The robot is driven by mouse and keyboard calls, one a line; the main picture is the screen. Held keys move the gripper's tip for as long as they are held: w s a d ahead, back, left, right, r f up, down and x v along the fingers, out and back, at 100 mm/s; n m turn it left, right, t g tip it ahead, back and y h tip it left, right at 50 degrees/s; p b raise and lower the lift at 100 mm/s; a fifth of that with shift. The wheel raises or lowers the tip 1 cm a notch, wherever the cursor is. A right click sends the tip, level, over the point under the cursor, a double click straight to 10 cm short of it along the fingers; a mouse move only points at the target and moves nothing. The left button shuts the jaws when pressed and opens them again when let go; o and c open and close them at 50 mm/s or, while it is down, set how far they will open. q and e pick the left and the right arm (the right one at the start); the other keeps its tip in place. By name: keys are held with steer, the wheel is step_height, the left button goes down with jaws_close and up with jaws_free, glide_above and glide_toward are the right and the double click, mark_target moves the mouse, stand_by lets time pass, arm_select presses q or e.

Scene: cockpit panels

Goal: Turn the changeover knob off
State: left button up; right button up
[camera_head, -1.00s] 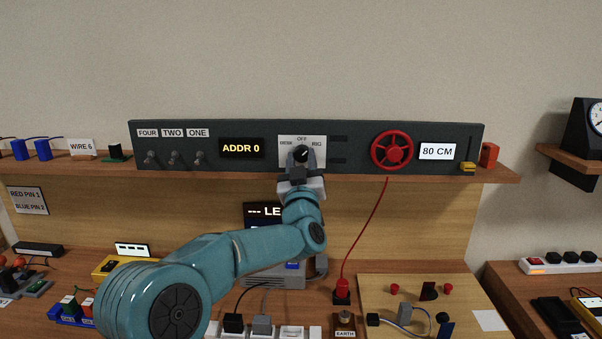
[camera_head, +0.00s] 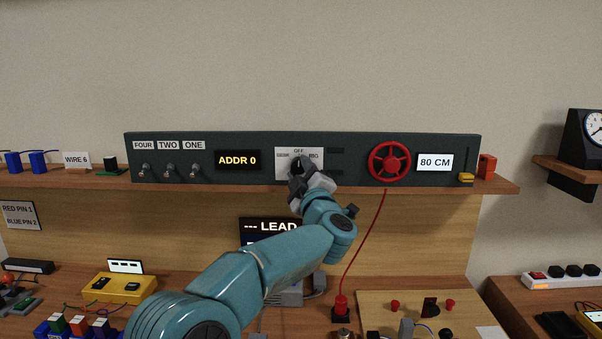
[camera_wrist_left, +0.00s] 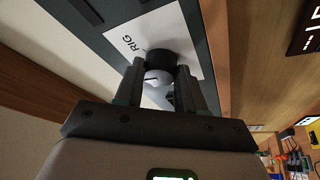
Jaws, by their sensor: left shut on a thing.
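The black changeover knob (camera_wrist_left: 160,62) is on a white plate (camera_head: 285,154) in the dark panel's middle. The plate reads OFF at top, with RIG at the right and another label at the left. My left gripper (camera_head: 298,171) is at the plate from below and covers most of the knob in the head view. In the left wrist view its two fingers (camera_wrist_left: 163,80) are on either side of the knob, shut on it, and the gripper is tilted relative to the plate. The knob's pointer direction cannot be clearly read. My right gripper is not in view.
The red handwheel (camera_head: 390,161) is right of the plate, with a yellow slider (camera_head: 466,177) farther right. Several toggle switches (camera_head: 170,171) and the ADDR 0 display (camera_head: 238,160) are to the left. A red cable (camera_head: 364,245) hangs right of my arm.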

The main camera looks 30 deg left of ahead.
arm_select(q)
steer(key=shift+r+n, duration=0.1)
steer(key=shift+n, duration=0.2)
steer(key=o, duration=1)
steer(key=shift+o, duration=0.2)
steer(key=shift+s+d+f, duration=0.2)
steer(key=shift+d, duration=0.05)
steer(key=b+v, duration=0.4)
steer(key=v, duration=1.1)
steer(key=shift+s+d, duration=0.2)
steer(key=shift+d, duration=0.05)
steer(key=shift+r, duration=0.15)
